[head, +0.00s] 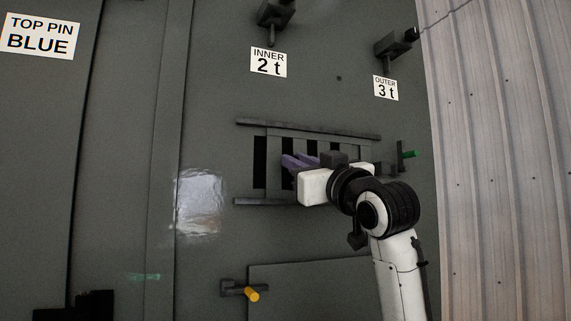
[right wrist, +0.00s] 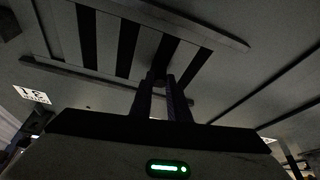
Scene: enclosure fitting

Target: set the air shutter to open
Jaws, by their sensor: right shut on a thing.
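The air shutter (head: 276,146) is a grey slatted plate on the dark enclosure wall, between an upper rail (head: 308,129) and a lower rail (head: 264,201). Dark gaps show between its slats, and its right part is hidden behind my right gripper. The shutter also shows in the right wrist view (right wrist: 143,47), with several dark gaps. My right gripper (head: 291,163), with purple fingers, is at the shutter's front. In the right wrist view its fingers (right wrist: 162,82) are close together on a small dark part, seemingly the shutter's handle, mostly hidden between them. My left gripper is not in view.
A green-ended pin (head: 409,154) sits right of the shutter, a yellow-ended one (head: 252,294) below. Two dark latches (head: 275,14) (head: 395,46) stand out above labels "INNER 2 t" and "OUTER 3 t". A "TOP PIN BLUE" label (head: 40,36) is at upper left. Corrugated wall (head: 500,160) is at right.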

